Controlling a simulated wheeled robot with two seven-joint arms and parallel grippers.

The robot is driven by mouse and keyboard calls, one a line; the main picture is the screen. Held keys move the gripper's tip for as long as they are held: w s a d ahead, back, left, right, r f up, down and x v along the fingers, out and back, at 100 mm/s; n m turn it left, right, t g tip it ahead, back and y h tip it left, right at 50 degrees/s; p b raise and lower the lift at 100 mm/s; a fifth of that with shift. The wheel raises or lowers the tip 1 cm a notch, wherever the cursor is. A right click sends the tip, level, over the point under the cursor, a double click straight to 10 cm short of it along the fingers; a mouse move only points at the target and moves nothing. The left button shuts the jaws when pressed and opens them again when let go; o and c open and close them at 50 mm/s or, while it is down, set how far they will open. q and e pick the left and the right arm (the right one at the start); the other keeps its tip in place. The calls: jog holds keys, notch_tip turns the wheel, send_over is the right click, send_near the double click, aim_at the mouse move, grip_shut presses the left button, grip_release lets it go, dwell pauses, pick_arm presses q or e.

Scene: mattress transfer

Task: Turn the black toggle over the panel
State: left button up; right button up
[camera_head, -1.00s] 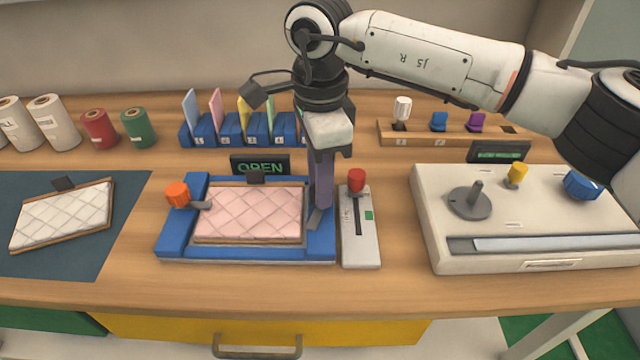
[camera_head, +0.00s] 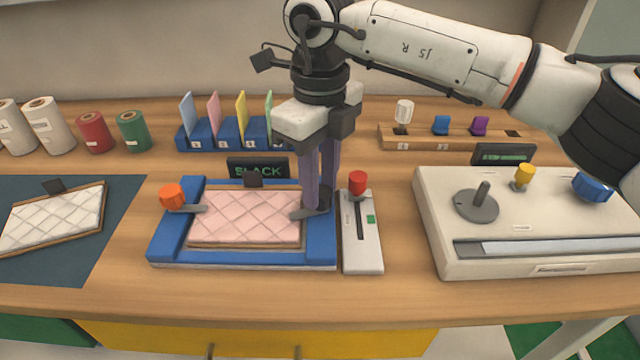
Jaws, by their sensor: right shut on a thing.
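The pink quilted panel (camera_head: 245,217) lies in a blue frame (camera_head: 165,232) on the wooden table. My right gripper (camera_head: 319,192) points down at the frame's right side, its fingers shut on the black toggle (camera_head: 323,205). The fingers hide part of the toggle. Its grey arm (camera_head: 305,213) points left over the panel's right edge. On the left side, an orange toggle (camera_head: 173,196) has its grey arm over the panel's left edge. The display (camera_head: 258,168) behind the frame seems to read SLACK. My left gripper is not in view.
A slider box with a red knob (camera_head: 357,183) stands close right of the frame. Further right is a cream console (camera_head: 440,240). A white quilted panel (camera_head: 55,220) lies on a dark mat at left. Blue holders with cards (camera_head: 205,135) stand behind.

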jog(key=shift+m+b, duration=0.3)
jog(key=shift+m, duration=1.4)
jog(key=shift+w, duration=0.1)
jog(key=o, duration=1.1)
jog(key=shift+c, duration=0.2)
notch_tip(320, 180, up, 10)
jog(key=shift+r, duration=0.2)
